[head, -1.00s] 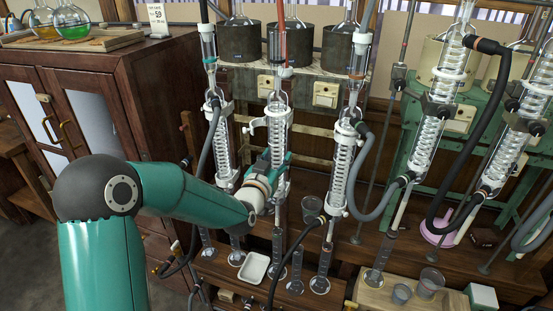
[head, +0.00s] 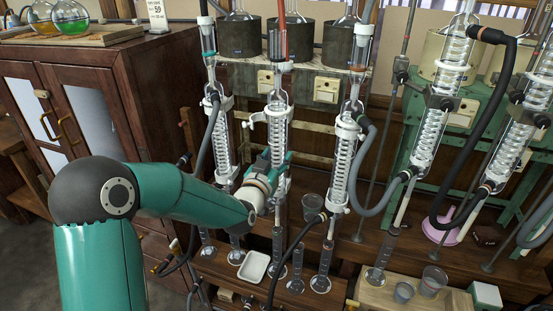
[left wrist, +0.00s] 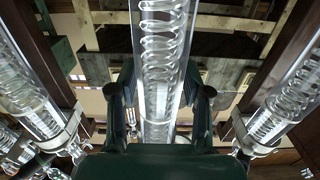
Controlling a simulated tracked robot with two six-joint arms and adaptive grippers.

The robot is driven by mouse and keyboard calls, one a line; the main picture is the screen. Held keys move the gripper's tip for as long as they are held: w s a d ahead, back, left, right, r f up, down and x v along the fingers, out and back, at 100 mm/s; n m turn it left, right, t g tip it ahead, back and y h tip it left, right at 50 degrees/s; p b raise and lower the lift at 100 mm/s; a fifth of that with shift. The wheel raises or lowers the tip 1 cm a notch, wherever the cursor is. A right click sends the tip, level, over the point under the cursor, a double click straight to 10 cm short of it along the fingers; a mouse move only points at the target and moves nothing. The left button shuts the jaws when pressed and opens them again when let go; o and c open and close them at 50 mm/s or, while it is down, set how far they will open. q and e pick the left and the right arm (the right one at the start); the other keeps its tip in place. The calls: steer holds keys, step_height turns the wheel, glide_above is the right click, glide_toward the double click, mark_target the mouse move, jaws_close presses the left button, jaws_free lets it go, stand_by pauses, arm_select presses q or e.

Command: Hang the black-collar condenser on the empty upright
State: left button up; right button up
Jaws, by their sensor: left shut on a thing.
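The black-collar condenser (head: 276,104) stands upright in the middle of the head view, its dark collar (head: 277,46) near the top. My left gripper (head: 279,160) is shut on its lower glass body. In the left wrist view the coiled glass (left wrist: 160,70) runs between the two fingers (left wrist: 163,95). A white clamp (head: 252,120) sits at its upper left; whether it bears the condenser I cannot tell. A thin bare rod (head: 384,125) stands to the right; I cannot tell whether it is the empty upright. My right gripper is not in view.
A teal-collar condenser (head: 222,140) is close on the left and another condenser (head: 343,160) close on the right, with hoses around them. Cylinders and a white tray (head: 254,266) stand below. A wooden cabinet (head: 150,110) is at left.

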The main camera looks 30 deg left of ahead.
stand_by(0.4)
arm_select(q)
steer(key=o, duration=1.5)
steer(key=shift+f, duration=0.15)
steer(key=v, duration=1.2)
steer(key=shift+d, duration=0.1)
